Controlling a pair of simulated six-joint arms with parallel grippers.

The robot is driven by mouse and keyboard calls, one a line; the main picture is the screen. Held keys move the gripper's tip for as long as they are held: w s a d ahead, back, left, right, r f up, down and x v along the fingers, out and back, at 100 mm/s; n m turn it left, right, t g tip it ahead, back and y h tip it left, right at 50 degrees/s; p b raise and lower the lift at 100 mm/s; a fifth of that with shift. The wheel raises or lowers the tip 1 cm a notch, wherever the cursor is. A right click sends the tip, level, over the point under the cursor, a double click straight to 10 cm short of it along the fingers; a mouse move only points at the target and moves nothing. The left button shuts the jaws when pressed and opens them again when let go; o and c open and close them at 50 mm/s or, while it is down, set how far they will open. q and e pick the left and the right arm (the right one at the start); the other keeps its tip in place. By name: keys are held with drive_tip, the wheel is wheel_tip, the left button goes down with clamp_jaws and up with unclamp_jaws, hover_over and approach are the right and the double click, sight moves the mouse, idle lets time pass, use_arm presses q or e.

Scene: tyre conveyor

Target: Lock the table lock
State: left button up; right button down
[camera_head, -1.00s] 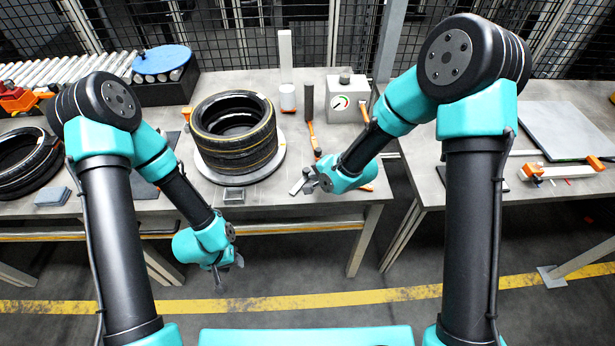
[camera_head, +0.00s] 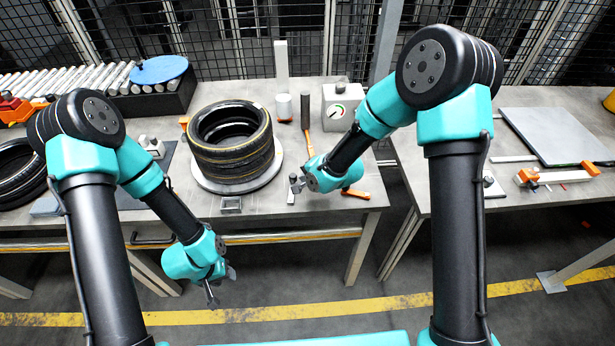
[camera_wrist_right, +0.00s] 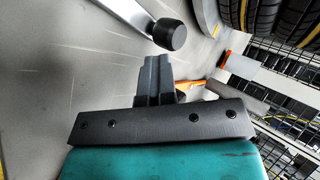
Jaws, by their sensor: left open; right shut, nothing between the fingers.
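A round grey turntable (camera_head: 272,172) sits on the left table and bears a stack of black tyres (camera_head: 232,150). The likely table lock, a grey lever with a black knob, shows in the right wrist view (camera_wrist_right: 168,34). My right gripper (camera_wrist_right: 157,60) is shut and empty, its fingertips close to the knob; I cannot tell whether they touch it. In the head view my right gripper (camera_head: 299,182) is low over the table, right of the turntable, and partly hides the lever. My left gripper (camera_head: 220,284) is open and empty, below and in front of the table edge.
A gap separates the left table from the right table (camera_head: 440,180).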

drive_tip(key=shift+w+a, duration=0.2)
drive_tip(key=shift+a, duration=0.1)
drive_tip(key=shift+s+d, duration=0.1)
drive_tip(key=shift+d, duration=0.35)
drive_tip(key=d, duration=0.2)
drive_tip(key=s+d, duration=0.1)
drive_tip(key=shift+d+r, duration=0.15)
drive_tip(key=shift+d, duration=0.25)
drive_tip(key=d+r, duration=0.2)
drive_tip(key=s+d+r, duration=0.1)
drive_tip(key=d+r, duration=0.1)
drive_tip(key=s+d+r, duration=0.1)
drive_tip(key=d+r, duration=0.1)
drive_tip(key=d, duration=0.1)
drive_tip(key=shift+r, duration=0.25)
